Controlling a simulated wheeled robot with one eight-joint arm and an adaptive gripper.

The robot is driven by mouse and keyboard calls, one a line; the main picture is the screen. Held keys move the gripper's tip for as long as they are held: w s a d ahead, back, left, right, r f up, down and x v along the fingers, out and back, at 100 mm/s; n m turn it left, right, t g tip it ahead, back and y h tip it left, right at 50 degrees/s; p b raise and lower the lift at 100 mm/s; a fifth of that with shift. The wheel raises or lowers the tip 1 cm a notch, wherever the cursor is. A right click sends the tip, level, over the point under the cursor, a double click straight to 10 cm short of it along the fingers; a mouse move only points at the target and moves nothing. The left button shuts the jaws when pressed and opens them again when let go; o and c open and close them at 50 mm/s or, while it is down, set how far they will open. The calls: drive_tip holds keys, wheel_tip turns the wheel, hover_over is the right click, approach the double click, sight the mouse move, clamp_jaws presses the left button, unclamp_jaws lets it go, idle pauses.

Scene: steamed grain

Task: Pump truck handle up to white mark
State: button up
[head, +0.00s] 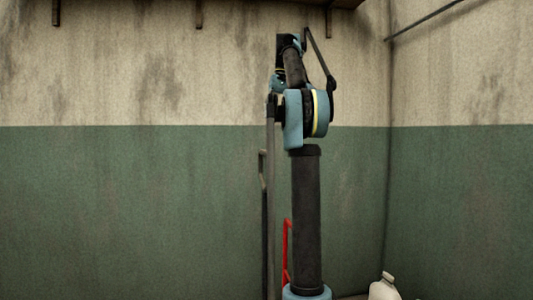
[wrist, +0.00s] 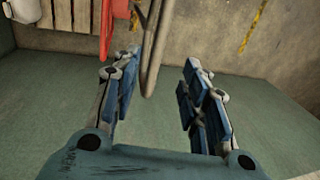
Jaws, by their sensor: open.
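My gripper (wrist: 160,72) is open in the wrist view, its two blue-padded fingers wide apart with nothing between the pads. A curved grey bar (wrist: 157,45) shows beyond the gap between the fingertips; I cannot tell whether it is the truck handle. A red part (wrist: 115,14), possibly of the truck, is at the top of the wrist view. In the head view a thin red bar (head: 286,250) stands low beside my arm, partly hidden by it. A tall grey upright (head: 270,210) stands just left of it. I cannot make out a white mark.
A white jug (head: 384,289) is at the bottom right in the head view, near the room corner. The green and cream wall (head: 140,190) fills the background. A shelf edge with brackets (head: 198,14) runs along the top. Yellow marks (wrist: 254,25) show in the wrist view.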

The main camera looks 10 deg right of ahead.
drive_tip(key=a+f, duration=0.1)
drive_tip(key=f, duration=0.4)
drive_tip(key=a+f, duration=0.1)
drive_tip(key=f, duration=0.4)
drive_tip(key=a+f, duration=0.1)
drive_tip(key=f, duration=0.4)
drive_tip(key=shift+f, duration=0.1)
drive_tip(key=shift+c, duration=0.6)
clamp_jaws()
